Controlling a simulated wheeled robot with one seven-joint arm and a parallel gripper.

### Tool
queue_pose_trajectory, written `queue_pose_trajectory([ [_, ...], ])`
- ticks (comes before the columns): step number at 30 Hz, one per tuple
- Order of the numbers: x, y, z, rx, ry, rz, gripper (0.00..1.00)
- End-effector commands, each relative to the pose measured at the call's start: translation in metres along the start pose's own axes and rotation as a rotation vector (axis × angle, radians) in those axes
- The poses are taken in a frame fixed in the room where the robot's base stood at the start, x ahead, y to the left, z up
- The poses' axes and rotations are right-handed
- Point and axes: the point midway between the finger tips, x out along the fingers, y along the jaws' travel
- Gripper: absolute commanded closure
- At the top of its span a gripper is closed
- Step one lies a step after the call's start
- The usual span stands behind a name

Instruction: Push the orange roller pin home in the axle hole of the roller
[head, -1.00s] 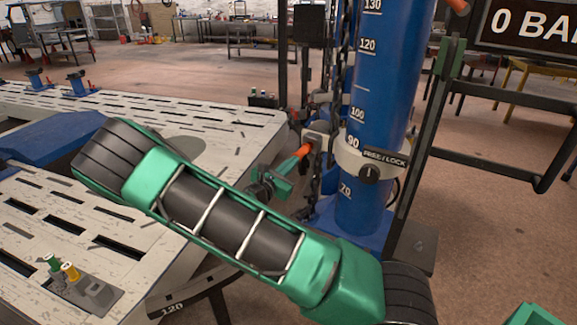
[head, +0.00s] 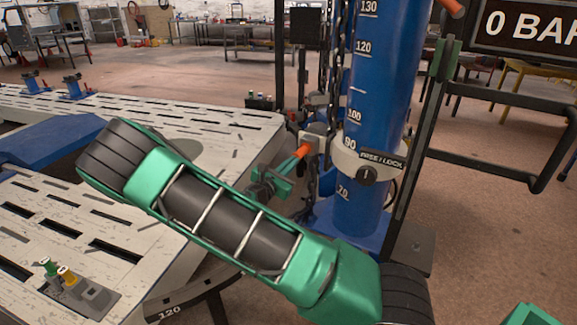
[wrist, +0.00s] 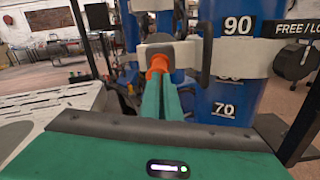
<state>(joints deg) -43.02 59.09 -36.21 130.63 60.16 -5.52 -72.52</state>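The orange roller pin (head: 302,151) shows in the head view between my green gripper (head: 282,172) and a pale bracket beside the blue column. In the wrist view the two green fingers (wrist: 162,97) are close together on the orange pin (wrist: 157,64), so my gripper looks shut on it. The pin's far end meets the grey roller (wrist: 160,42) at the bracket. The axle hole is hidden behind the pin, and I cannot tell how deep the pin sits.
The blue column (head: 386,75) with its height scale stands just right of the pin. The slotted frame bench (head: 200,125) lies to the left.

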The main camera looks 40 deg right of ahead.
Motion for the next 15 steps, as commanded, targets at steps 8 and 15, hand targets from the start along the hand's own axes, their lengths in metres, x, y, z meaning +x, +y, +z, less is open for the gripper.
queue_pose_trajectory([
  [8, -0.014, 0.002, -0.001, 0.003, 0.002, 0.003, 1.00],
  [15, -0.030, 0.001, -0.001, 0.002, 0.002, 0.002, 1.00],
])
